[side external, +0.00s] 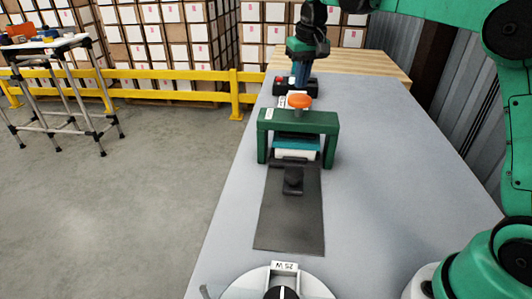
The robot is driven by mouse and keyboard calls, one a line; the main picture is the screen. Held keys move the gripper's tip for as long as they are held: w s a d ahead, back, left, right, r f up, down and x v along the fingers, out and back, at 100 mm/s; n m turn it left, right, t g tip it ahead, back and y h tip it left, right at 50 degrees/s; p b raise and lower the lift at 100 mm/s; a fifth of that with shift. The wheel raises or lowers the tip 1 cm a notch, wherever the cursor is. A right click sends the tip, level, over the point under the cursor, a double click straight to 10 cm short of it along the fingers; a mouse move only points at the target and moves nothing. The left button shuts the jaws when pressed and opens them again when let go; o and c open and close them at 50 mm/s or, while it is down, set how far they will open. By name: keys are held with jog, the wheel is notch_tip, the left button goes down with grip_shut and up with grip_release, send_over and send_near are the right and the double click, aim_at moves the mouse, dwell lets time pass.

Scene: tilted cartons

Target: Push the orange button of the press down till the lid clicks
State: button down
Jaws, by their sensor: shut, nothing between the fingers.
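The press is a green arch-shaped frame (298,120) standing on the grey table. Its orange button (299,101) sits on top of the crossbar and is raised above it. Under the arch are a teal part (297,143) and a white block (295,155); whether one of them is the lid, I cannot tell. A black knob-like piece (292,180) sits in front of them on a dark strip. My gripper (300,75) is shut and empty, pointing down beyond the press in the picture, apart from the button. Its fingertips are small and hard to make out.
A dark object with a red spot (281,84) lies by my gripper, behind the press. The grey table (395,190) is clear right of the press. A yellow rail (180,74) runs left.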

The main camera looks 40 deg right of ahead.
aim_at(300, 96)
jog(key=shift+f, duration=0.15)
dwell(0.4)
jog(key=shift+f, duration=1.55)
notch_tip(300, 96, up, 9)
dwell(0.8)
jog(key=shift+a, duration=0.1)
